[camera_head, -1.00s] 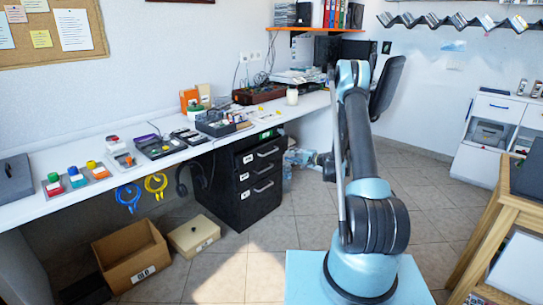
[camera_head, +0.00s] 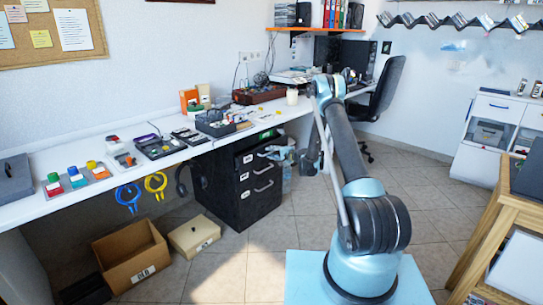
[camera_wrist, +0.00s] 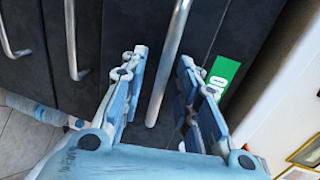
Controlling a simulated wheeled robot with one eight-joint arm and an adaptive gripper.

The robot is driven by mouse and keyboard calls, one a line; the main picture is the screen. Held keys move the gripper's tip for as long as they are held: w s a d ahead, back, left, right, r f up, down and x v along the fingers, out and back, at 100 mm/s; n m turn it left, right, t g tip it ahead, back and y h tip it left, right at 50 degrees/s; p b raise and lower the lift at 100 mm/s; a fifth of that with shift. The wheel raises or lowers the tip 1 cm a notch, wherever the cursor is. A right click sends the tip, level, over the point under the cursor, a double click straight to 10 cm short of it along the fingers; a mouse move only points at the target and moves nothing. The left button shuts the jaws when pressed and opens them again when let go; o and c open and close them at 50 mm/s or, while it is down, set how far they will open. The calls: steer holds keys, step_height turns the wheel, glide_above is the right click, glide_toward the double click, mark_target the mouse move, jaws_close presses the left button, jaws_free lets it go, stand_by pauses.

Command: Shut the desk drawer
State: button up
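The black desk drawer unit (camera_head: 248,200) stands under the white desk, with labelled fronts and metal handles. My gripper (camera_head: 281,152) is at the right side of its top front in the head view. In the wrist view my gripper (camera_wrist: 163,62) is open, its two blue fingers apart. The metal handle (camera_wrist: 170,65) beside the green label (camera_wrist: 221,76) shows between the fingers; I cannot tell if they touch it. Two more handles lie to the left, including the middle one (camera_wrist: 71,38). How far any drawer stands out is not clear.
The white desk (camera_head: 45,204) runs above the unit, with several small items. An open cardboard box (camera_head: 135,262) and a closed beige box (camera_head: 194,235) are on the floor to the left. A wooden stand (camera_head: 490,235) is at the right.

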steer(key=shift+w+a+f, duration=0.1)
steer(key=shift+w+a, duration=0.15)
steer(key=shift+c, duration=0.6)
jaws_close()
